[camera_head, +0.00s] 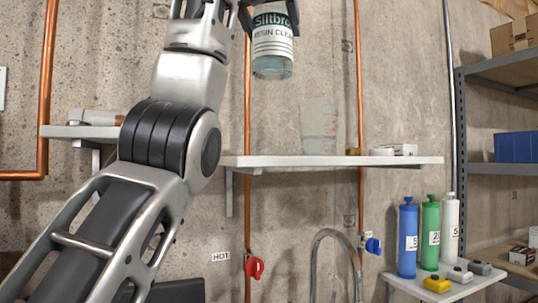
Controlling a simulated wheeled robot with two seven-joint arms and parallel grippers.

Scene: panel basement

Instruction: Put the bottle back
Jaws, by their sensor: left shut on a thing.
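The bottle (272,48) is a clear one with a dark and white label, partly readable as "RESIN CLEA". It shows at the top of the head view, its upper end cut off by the picture edge. My left gripper (268,10), only partly in view at the top edge, is shut on the bottle and holds it roughly upright in the air. The bottle is above the level of the white wall shelf (270,161) and apart from it. My right gripper is not in view.
On the shelf stand a clear measuring cup (319,128) and small items (404,150) at its right end. Copper pipes (360,75) run up the wall. A side table (400,281) holds blue, green and white bottles. A grey rack (500,170) stands right.

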